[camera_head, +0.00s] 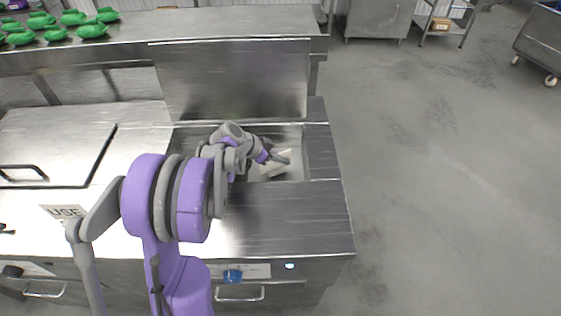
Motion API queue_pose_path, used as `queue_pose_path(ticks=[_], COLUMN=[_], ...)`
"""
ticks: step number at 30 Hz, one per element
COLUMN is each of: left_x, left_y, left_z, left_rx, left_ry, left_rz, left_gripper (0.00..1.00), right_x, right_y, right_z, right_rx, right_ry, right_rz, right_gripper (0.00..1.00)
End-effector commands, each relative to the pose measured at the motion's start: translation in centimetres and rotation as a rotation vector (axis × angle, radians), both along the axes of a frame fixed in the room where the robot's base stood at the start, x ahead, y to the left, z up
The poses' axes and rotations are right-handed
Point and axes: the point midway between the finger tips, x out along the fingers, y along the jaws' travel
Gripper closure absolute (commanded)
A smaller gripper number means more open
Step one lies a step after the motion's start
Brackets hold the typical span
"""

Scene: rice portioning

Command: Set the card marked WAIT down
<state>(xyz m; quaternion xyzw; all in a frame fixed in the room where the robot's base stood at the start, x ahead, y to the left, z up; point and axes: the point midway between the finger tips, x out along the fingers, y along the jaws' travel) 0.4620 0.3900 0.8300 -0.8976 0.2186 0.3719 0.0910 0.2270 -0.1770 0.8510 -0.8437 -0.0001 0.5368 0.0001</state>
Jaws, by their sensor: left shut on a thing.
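My left gripper (280,158) is over the recessed basin in the steel counter, at the end of my purple and grey arm. It is shut on a small pale card (274,170), which shows low in the basin area beside the fingers. Any lettering on this card is too small to read, and I cannot tell whether it touches the basin floor. Another white card (61,211), marked USE, is on the counter at the left, partly hidden by my arm. My right gripper is not in view.
The basin (320,153) has a raised steel panel (235,80) behind it. A steel lid (55,145) with a dark handle lies at the left. Green bowls (91,30) stand on the back shelf. The counter front right of my arm (285,220) is clear.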

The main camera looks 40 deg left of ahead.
Motion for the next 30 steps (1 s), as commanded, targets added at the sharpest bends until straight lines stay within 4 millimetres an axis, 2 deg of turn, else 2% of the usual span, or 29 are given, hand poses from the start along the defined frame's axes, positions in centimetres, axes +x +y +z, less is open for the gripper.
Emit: queue_pose_path(ticks=[1,3,11,12,16,26,30], left_x=[0.0,0.0,0.0,0.0,0.0,-0.1,-1.1], left_y=[0.0,0.0,0.0,0.0,0.0,0.0,0.6], left_z=[-0.8,-1.2,-1.3,-1.2,-1.2,-1.0,0.2], left_rx=[0.000,0.000,0.000,0.000,0.000,-0.001,-0.001], left_ry=[0.000,0.000,0.000,0.000,0.000,0.000,0.000], left_rz=[0.000,0.000,0.000,0.000,0.000,0.001,0.004], left_gripper=[1.00,1.00,1.00,0.88,0.65,0.65,0.65], right_x=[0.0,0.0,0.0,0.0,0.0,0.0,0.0], right_y=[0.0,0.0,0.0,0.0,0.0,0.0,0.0], right_z=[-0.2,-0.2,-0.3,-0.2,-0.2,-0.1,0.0], right_rx=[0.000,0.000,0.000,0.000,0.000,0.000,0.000], right_ry=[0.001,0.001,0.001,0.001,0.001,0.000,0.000], right_rz=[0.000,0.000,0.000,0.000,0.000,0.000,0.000], right_gripper=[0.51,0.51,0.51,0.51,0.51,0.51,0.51])
